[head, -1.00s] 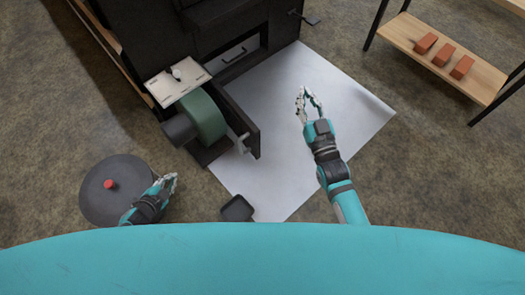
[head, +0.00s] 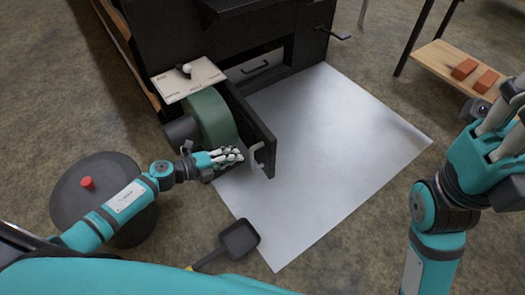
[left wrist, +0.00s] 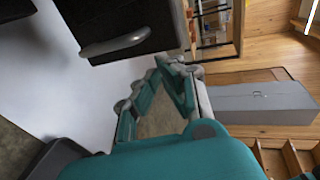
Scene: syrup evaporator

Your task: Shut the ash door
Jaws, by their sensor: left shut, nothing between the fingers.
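The ash door (head: 252,128) is a dark panel standing swung open from the front of the black evaporator (head: 215,40). A pale grey handle (head: 257,157) is on its side nearest my left gripper. My left gripper (head: 236,155) is shut and empty, with its fingertips just left of the handle; whether they touch is unclear. In the left wrist view the door (left wrist: 115,15) and its handle (left wrist: 115,44) are above and left of the fingers (left wrist: 165,85). My right gripper (head: 503,112) is raised at the right edge, partly cut off, far from the door.
A green blower (head: 214,117) is left of the door, below a cream panel (head: 188,79). A black lidded pot (head: 75,190) is under my left arm. A black shovel (head: 238,240) lies by the pale floor sheet (head: 330,150). A wooden shelf (head: 445,62) holds bricks.

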